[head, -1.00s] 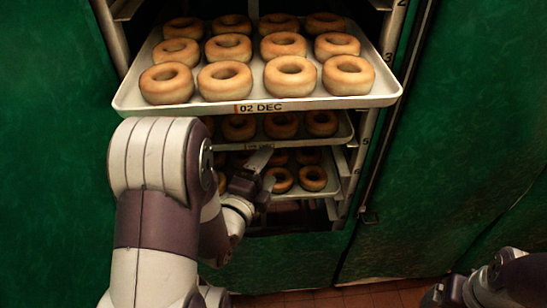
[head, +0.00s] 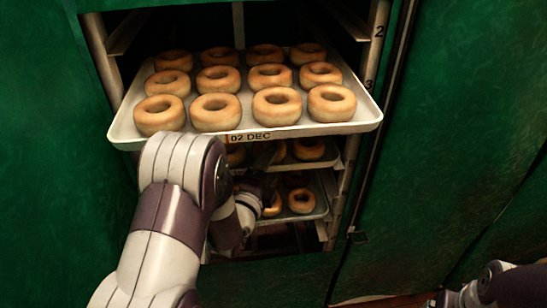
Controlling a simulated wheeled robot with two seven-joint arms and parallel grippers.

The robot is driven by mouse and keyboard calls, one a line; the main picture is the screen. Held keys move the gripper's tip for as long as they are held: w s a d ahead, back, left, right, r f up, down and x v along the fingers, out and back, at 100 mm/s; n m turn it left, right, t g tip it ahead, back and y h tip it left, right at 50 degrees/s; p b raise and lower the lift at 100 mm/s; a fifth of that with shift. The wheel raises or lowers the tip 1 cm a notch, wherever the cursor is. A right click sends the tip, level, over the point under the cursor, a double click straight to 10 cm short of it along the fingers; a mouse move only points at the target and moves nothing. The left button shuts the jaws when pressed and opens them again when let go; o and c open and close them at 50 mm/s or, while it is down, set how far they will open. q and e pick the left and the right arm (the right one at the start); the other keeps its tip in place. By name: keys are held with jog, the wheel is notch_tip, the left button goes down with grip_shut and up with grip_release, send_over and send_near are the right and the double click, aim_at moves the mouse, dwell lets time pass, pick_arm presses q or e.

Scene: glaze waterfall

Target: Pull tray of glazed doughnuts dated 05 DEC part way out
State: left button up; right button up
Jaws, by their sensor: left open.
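The top tray (head: 350,128) of plain-looking ring doughnuts sticks out of the rack, its front label (head: 249,137) reading 02 DEC. Below it are a middle tray (head: 318,165) and a lower tray (head: 312,216), both with doughnuts and both partly hidden by the top tray and my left arm. I can read no 05 DEC label. My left gripper (head: 268,160) is open and empty, under the top tray at the front of the middle tray; whether it touches is unclear. My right gripper (head: 436,301) is at the bottom right edge, its jaws unclear.
The rack's right upright (head: 372,60) carries level numbers, with 2 and 3 readable. The top tray overhangs my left forearm closely. Space in front of the right wall is free.

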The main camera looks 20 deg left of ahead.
pick_arm(q)
jog(key=shift+w+d+p, duration=0.1)
jog(key=shift+w+p, duration=0.2)
jog(key=shift+w, duration=1.65)
grip_shut()
